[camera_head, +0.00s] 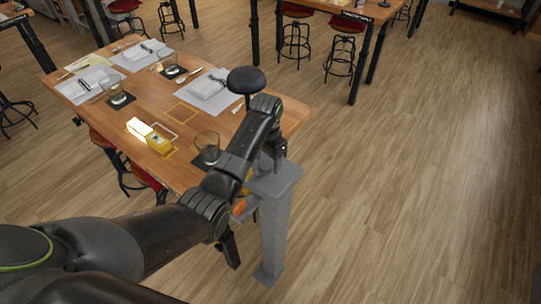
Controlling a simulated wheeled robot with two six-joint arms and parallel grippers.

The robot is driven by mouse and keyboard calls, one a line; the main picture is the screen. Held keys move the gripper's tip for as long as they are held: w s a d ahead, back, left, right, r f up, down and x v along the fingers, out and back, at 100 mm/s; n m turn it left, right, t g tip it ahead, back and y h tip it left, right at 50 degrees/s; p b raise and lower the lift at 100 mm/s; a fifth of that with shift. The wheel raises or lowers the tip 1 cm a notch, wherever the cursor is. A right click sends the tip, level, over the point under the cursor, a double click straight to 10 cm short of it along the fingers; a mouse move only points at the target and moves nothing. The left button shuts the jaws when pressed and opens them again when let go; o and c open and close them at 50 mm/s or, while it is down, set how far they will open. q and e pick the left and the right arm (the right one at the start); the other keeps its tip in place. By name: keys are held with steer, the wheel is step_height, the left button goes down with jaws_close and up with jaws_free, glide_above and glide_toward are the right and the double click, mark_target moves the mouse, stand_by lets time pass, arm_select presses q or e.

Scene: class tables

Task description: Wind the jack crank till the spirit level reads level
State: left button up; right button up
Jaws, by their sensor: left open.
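A small yellow block (158,143), seemingly the spirit level, sits on the wooden table (150,97) with a bright white part at its left end. Its reading is too small to make out. A grey post with a flat top (276,215) stands at the table's front right corner. An orange part (239,207) shows beside the post, mostly hidden by my arm; I cannot tell whether it belongs to the crank. My left gripper (271,160) points down near the post's top, open, with its fingertips largely hidden. My right gripper is out of view.
A dark oval top on a short stem (246,81) stands behind my left wrist. Glasses (207,147), placemats (203,92) and cutlery lie on the table. Red stools (342,45) and another table stand behind. The wooden floor (430,180) at right is clear.

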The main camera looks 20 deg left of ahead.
arm_select(q)
steer(key=shift+f, duration=0.25)
steer(key=shift+s, duration=0.1)
steer(key=shift+s+r, duration=0.1)
